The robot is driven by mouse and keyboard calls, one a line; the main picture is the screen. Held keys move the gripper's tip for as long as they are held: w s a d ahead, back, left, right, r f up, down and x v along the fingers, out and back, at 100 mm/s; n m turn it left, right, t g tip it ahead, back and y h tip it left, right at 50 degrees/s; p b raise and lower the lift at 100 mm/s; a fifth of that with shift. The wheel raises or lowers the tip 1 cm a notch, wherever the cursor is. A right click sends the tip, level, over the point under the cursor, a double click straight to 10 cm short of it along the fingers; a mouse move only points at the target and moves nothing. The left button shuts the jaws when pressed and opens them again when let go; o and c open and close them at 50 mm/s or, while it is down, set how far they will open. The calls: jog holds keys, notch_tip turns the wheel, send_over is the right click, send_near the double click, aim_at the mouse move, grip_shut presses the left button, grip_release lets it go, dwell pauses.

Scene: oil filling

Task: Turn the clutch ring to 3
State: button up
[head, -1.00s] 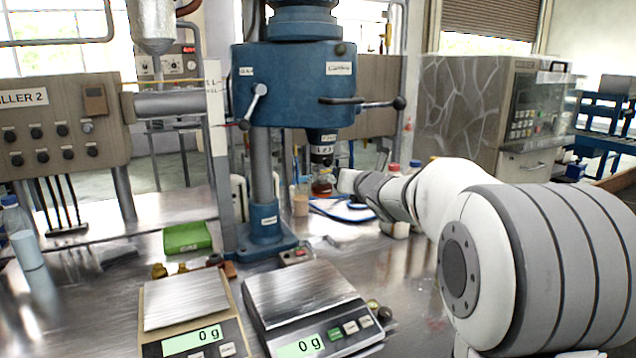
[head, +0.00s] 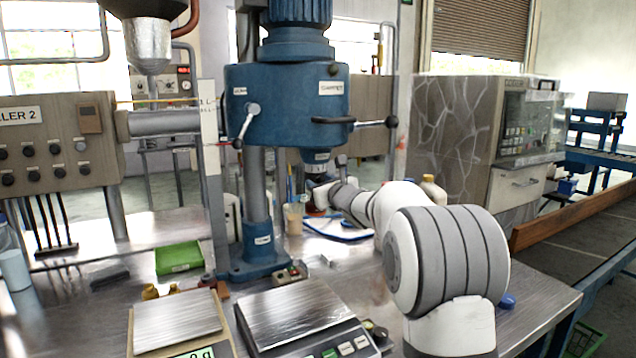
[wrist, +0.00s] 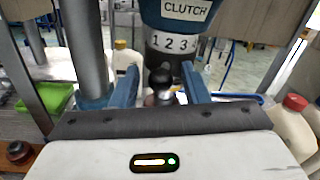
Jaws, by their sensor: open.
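The clutch ring (wrist: 172,44) is a dark ring with a white band reading 1 2 3 and part of a further mark, under a blue housing labelled CLUTCH (wrist: 186,9). In the head view the ring (head: 318,168) sits below the blue drill-press head (head: 290,105). My gripper (wrist: 162,74) is open in the wrist view. Its two blue fingers stand below and in front of the ring, one to each side. A dark round tip shows between them. I cannot tell whether the fingers touch anything. In the head view my arm hides the fingers.
The press column (head: 257,190) stands left of the ring. Two scales, one left (head: 176,322) and one right (head: 296,314), and a green box (head: 179,257) lie on the metal table. The press handle (head: 362,122) sticks out right. A red-capped bottle (wrist: 294,120) is at right.

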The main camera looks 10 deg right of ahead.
jog(key=shift+c, duration=0.5)
grip_shut()
